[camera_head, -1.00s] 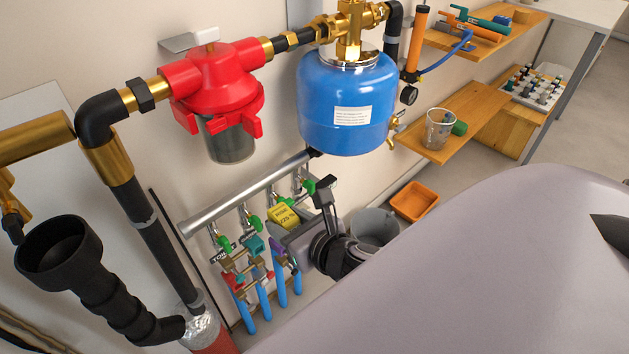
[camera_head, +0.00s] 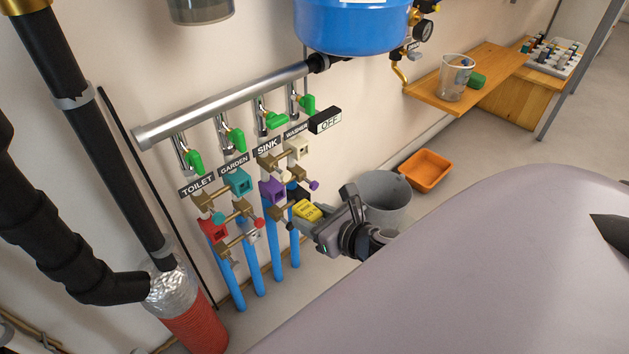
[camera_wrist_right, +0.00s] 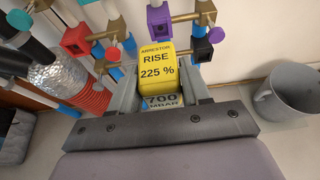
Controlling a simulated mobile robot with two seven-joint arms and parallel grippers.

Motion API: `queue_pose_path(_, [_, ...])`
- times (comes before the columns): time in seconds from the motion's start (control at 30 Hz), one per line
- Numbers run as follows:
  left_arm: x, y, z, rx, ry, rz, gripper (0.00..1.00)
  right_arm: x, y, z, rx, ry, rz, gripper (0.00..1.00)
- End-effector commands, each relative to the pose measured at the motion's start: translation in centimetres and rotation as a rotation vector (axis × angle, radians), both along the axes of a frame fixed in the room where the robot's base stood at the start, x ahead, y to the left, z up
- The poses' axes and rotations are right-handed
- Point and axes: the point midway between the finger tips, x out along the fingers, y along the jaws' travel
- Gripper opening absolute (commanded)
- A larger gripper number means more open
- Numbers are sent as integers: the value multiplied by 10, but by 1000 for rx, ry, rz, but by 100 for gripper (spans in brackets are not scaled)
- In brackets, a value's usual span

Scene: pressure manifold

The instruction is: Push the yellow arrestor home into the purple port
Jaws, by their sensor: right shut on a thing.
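The yellow arrestor (camera_head: 307,210), a block marked "RISE 225 %" in the right wrist view (camera_wrist_right: 157,62), is in my right gripper (camera_head: 303,218). The two fingers are shut on its sides. The purple port (camera_head: 272,191) is on the SINK line of the manifold, up and left of the arrestor in the head view. In the right wrist view the purple port (camera_wrist_right: 157,20) is just beyond the arrestor's top end. The arrestor looks outside the port; the exact gap is hard to tell. My left gripper is not in view.
Teal (camera_head: 239,183), red (camera_head: 213,231) and beige (camera_head: 298,148) ports crowd around the purple one, with brass fittings and blue pipes. A black port (camera_wrist_right: 203,50) is close to the right finger. A grey bucket (camera_head: 386,201) and an orange tray (camera_head: 426,170) are on the floor at right.

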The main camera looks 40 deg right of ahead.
Motion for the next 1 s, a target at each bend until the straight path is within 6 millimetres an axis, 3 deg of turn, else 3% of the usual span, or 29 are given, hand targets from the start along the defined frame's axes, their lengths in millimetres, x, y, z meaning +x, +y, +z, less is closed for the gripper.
queue_pose_path(0.03, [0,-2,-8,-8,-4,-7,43,0,-2,-12,0,-1,2,20])
queue_pose_path(0.13, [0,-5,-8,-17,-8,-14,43,1,-4,-18,2,0,4,20])
queue_pose_path(0.67, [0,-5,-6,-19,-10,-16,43,3,-5,-18,2,0,5,20])
queue_pose_path(1.0, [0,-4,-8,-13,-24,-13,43,32,-3,-18,2,-3,5,20])
